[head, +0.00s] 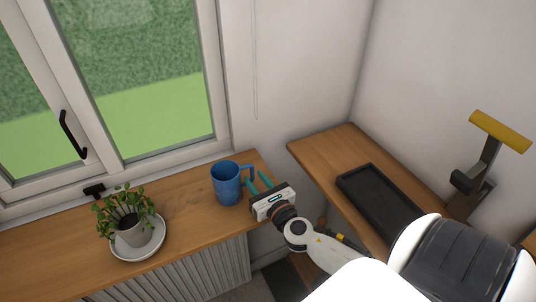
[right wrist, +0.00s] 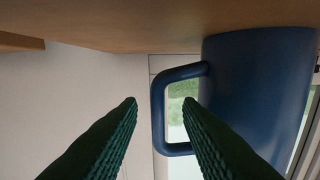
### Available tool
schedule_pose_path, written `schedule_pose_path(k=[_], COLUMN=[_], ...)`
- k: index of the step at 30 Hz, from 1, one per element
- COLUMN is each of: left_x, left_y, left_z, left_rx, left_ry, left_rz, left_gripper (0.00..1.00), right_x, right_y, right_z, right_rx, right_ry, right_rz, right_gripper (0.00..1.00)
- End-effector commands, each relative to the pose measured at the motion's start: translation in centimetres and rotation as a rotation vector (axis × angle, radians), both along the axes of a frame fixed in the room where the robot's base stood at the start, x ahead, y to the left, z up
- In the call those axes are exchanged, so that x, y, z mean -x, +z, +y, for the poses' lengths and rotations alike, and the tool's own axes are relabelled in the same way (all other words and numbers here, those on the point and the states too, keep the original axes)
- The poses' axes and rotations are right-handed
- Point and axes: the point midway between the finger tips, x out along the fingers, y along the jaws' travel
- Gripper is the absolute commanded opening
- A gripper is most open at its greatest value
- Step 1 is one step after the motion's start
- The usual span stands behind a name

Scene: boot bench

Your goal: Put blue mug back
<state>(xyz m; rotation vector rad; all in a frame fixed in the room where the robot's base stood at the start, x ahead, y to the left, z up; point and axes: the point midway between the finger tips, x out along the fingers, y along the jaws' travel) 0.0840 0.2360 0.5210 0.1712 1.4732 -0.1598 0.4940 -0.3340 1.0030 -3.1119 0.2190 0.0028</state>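The blue mug (head: 227,185) stands upright on the wooden window sill (head: 190,205), close to its right end, with its handle towards the right. My right gripper (head: 257,182) is open, just right of the mug, its teal fingers pointing at the handle side. In the right wrist view the picture is turned over, with the wood at the top. There the mug (right wrist: 258,95) fills the right side, and its handle shows beyond and partly between the open fingertips (right wrist: 160,101). Whether a finger touches the handle I cannot tell. My left gripper is not in view.
A potted plant (head: 130,232) on a white saucer (head: 154,246) stands left on the sill. A wooden bench (head: 335,150) with a black tray (head: 375,195) is at the right, across a gap. A yellow-topped post (head: 490,150) rises beyond it. The window (head: 150,85) is behind the sill.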

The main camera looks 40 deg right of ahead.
Motion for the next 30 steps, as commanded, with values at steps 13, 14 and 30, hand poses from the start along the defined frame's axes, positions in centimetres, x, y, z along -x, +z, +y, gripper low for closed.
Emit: schedule_pose_path(k=[13, 14, 30], left_x=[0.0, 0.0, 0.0], left_y=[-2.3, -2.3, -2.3], left_z=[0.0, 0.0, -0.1], left_rx=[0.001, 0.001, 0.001], left_ry=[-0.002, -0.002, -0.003], left_rz=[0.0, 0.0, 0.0], left_gripper=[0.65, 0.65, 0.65], right_x=[7.0, 7.1, 7.3], right_y=[-0.1, 0.0, 0.1], right_z=[1.0, 1.0, 1.0], right_rx=[0.001, 0.001, 0.001], right_ry=[0.0, 0.0, -0.001], right_rz=[0.0, -0.001, -0.001], right_gripper=[0.32, 0.32, 0.32])
